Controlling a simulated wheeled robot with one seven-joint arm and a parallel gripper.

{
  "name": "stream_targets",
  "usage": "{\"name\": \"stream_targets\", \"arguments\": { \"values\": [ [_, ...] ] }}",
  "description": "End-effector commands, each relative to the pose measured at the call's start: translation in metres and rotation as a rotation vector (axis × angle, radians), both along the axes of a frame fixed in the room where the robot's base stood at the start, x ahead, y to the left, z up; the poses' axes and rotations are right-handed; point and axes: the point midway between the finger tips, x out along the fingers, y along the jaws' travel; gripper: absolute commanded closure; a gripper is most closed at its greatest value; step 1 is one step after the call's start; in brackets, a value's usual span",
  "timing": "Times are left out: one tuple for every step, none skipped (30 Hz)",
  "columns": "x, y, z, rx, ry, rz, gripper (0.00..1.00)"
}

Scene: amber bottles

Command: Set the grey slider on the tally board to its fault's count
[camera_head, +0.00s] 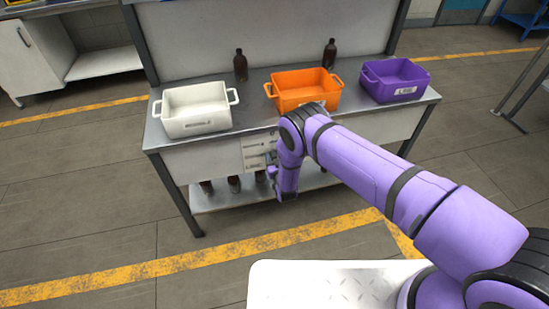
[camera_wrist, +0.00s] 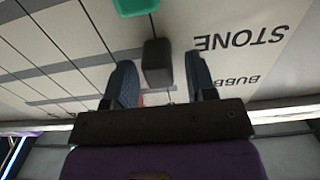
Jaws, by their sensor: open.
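The tally board (camera_head: 256,143) is a pale panel on the bench front, partly hidden by my arm in the head view. In the wrist view the board (camera_wrist: 62,58) fills the upper part, with dark lines and upside-down lettering, "STONE" and a partly hidden "BUBB". The dark grey slider (camera_wrist: 157,62) stands out from it, beside a green slider (camera_wrist: 134,6) cut by the top edge. My gripper (camera_wrist: 160,72) is open, one blue-grey finger to each side of the grey slider, with gaps visible. A small red patch shows between the fingers, mostly hidden. In the head view my gripper (camera_head: 273,173) is at the board.
On the bench (camera_head: 250,116) stand a white bin (camera_head: 196,116), an orange bin (camera_head: 304,95) and a purple bin (camera_head: 395,84). Two amber bottles stand behind them, one (camera_head: 240,65) left and one (camera_head: 329,53) right. Several bottles (camera_head: 234,184) stand on the lower shelf.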

Motion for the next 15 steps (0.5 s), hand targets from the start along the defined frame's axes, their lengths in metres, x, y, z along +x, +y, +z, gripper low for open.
{"name": "stream_targets", "arguments": {
  "values": [
    [-0.0001, 0.0, 0.0, 0.0, 0.0, 0.0, 0.49],
    [-0.0001, 0.0, 0.0, 0.0, 0.0, 0.0, 0.56],
    [-0.0002, -0.0001, -0.0001, 0.0, 0.0, 0.0, 0.65],
    [-0.0002, -0.0001, 0.0, 0.0, 0.0, 0.0, 0.72],
    [-0.0002, -0.0001, 0.0, 0.0, 0.0, 0.0, 0.79],
    [-0.0002, -0.0001, 0.0, 0.0, 0.0, 0.0, 0.88],
    [-0.0002, -0.0001, 0.0, 0.0, 0.0, 0.0, 0.95],
    [-0.0002, -0.0001, 0.0, 0.0, 0.0, 0.0, 1.0],
    [-0.0003, -0.0001, 0.0, 0.0, 0.0, 0.0, 1.0],
    [-0.0003, 0.0, 0.0, 0.0, 0.0, 0.0, 1.0],
    [-0.0003, -0.0001, 0.0, 0.0, 0.0, 0.0, 1.0],
    [-0.0002, -0.0006, 0.0, 0.0, 0.0, 0.0, 1.0],
    [0.0001, -0.0014, -0.0001, 0.0, 0.0, 0.0, 1.0],
    [0.0005, -0.0028, -0.0001, 0.0, 0.0, -0.001, 1.0],
    [0.0013, -0.0058, -0.0001, 0.0, 0.0, -0.001, 1.0]
  ]
}}
